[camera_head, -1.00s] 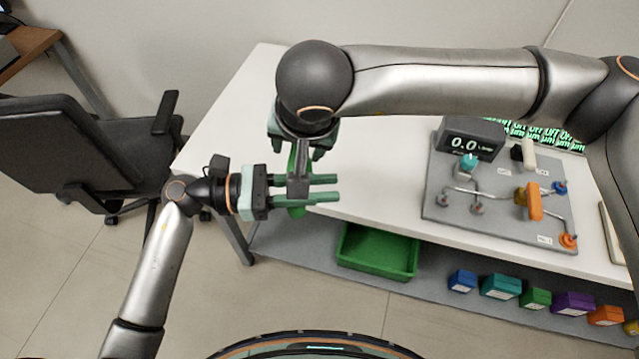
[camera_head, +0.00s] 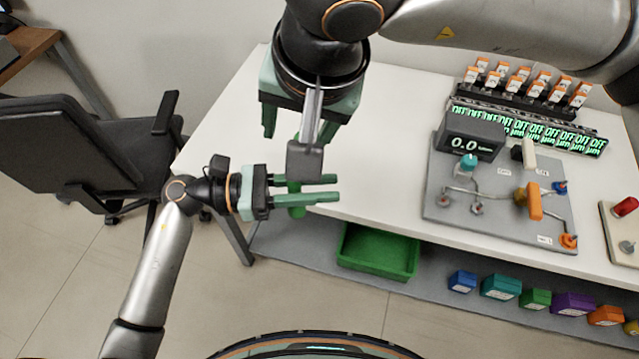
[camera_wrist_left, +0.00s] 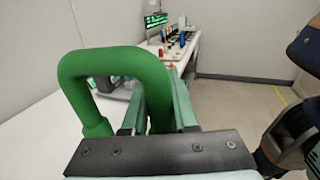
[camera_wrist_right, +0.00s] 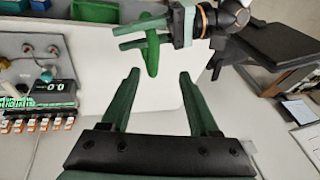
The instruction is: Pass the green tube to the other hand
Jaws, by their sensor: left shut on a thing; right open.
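The green tube (camera_head: 297,212) is held crosswise in my left gripper (camera_head: 337,188), which reaches in level from the left. In the left wrist view the tube (camera_wrist_left: 110,62) is thick and bent like a hook, gripped between the fingers. My right gripper (camera_head: 300,125) is open and empty, pointing down above and behind the left one. Its grey bracket hides the tube's upper part in the head view. In the right wrist view the tube (camera_wrist_right: 153,58) is beyond the open right fingertips (camera_wrist_right: 159,74), apart from them.
The white table (camera_head: 385,170) lies under the grippers, with its left part clear. A grey valve board (camera_head: 500,210) with a display (camera_head: 470,138) stands on the right. A green bin (camera_head: 380,252) and several colored boxes are on the lower shelf. A black chair (camera_head: 75,150) is at the left.

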